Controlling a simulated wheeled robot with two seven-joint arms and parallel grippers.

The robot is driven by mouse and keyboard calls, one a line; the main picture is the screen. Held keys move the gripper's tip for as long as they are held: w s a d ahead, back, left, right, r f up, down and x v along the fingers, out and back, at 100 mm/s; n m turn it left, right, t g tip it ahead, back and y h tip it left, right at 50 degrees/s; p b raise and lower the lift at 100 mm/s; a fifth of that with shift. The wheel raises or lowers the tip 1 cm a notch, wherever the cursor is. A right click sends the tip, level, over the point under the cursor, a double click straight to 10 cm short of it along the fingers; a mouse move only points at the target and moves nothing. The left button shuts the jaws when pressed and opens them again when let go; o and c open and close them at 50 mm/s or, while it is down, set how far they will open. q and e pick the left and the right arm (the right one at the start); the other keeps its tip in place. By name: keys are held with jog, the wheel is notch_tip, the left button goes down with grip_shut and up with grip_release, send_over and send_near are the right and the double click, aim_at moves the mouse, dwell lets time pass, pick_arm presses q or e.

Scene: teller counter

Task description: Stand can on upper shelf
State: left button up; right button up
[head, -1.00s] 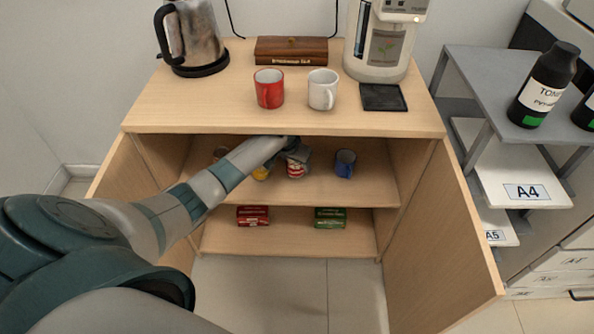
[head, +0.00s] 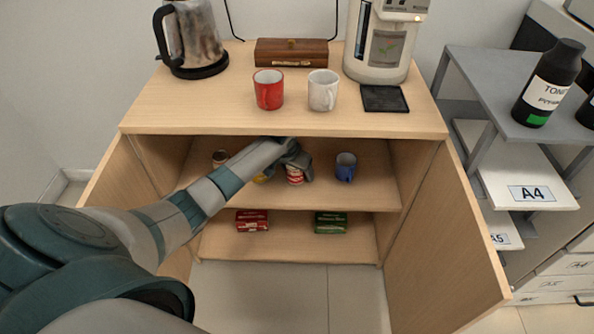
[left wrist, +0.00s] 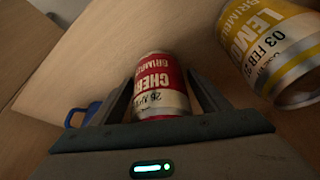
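A red and white can (head: 295,174) stands on the upper shelf inside the open cabinet. My left gripper (head: 297,158) reaches in from the left, with a grey finger along the can's right side. In the left wrist view the red can (left wrist: 162,85) is between the two fingers of my left gripper (left wrist: 162,78). The fingertips are close to its sides; whether they press on it cannot be told. The can's lower part in that view is hidden by the gripper body. My right gripper is not in view.
A yellow lemon can (left wrist: 275,50) is close beside the gripper. Red (head: 252,220) and green (head: 330,222) boxes are below. The cabinet top overhangs the arm.

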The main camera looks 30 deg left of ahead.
pick_arm(q)
jog(key=shift+s+r, duration=0.2)
jog(key=shift+r, duration=0.5)
jog(key=s, duration=0.3)
jog(key=s+p, duration=0.1)
jog(key=s, duration=0.3)
jog(key=s+d+p, duration=0.1)
jog(key=s, duration=0.2)
jog(key=shift+s, duration=1)
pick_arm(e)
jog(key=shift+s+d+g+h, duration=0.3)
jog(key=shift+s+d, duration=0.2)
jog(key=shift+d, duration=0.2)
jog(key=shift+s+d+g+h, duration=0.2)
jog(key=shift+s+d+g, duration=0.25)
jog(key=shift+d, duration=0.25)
pick_arm(q)
jog(key=shift+s+f, duration=0.1)
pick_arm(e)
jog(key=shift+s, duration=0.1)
